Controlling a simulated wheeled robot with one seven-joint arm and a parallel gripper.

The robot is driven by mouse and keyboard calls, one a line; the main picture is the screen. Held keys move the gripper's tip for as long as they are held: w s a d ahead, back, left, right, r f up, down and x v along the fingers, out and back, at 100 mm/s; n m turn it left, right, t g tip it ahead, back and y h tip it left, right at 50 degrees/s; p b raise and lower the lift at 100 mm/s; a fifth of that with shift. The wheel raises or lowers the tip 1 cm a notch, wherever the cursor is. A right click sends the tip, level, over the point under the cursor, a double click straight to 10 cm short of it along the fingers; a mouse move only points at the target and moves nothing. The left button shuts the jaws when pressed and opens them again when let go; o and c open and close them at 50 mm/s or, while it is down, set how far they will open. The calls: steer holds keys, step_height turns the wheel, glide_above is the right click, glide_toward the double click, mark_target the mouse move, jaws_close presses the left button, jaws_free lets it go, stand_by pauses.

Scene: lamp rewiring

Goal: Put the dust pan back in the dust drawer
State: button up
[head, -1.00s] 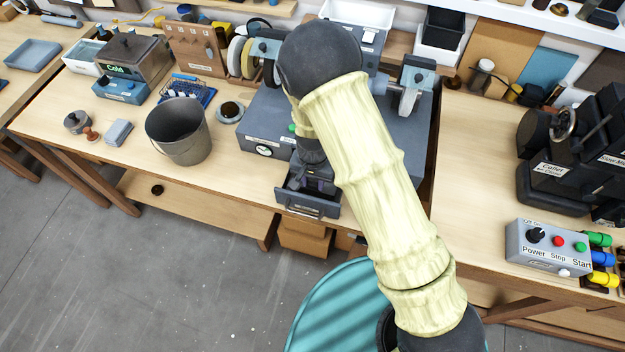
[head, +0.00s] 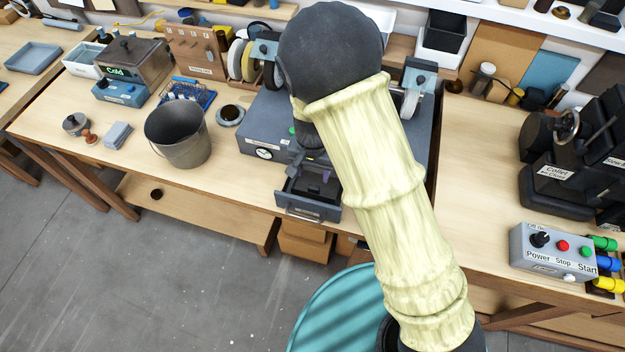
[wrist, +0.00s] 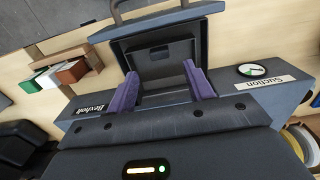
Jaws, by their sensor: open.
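The dust drawer (head: 308,208) is pulled out from the front of the dark grey grinder housing (head: 262,137). In the wrist view its front and handle (wrist: 170,14) are at the top. A dark tray-like shape (wrist: 160,62) lies inside the drawer; it looks like the dust pan, but I cannot clearly separate it from the drawer's floor. My gripper (wrist: 160,70) is open, its two purple fingers apart over the drawer and nothing visibly held between them. In the head view my arm hides part of the housing and most of the gripper.
A metal bucket (head: 178,138) stands on the bench left of the housing. A control box (head: 552,250) and dark machine (head: 575,165) are at the right. A teal round top (head: 335,315) is below the arm.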

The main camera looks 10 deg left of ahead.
step_height(320, 180, up, 5)
steer(key=shift+r+b, duration=0.15)
steer(key=shift+b, duration=0.25)
stand_by(0.5)
steer(key=s+d+r+t, duration=0.1)
steer(key=s+d+r, duration=0.2)
steer(key=d, duration=0.9)
steer(key=s+d+r+n+t, duration=0.1)
steer(key=s+d+r, duration=0.3)
steer(key=d, duration=0.9)
steer(key=shift+d+r+t, duration=0.3)
steer(key=shift+r, duration=0.35)
steer(key=shift+c, duration=0.4)
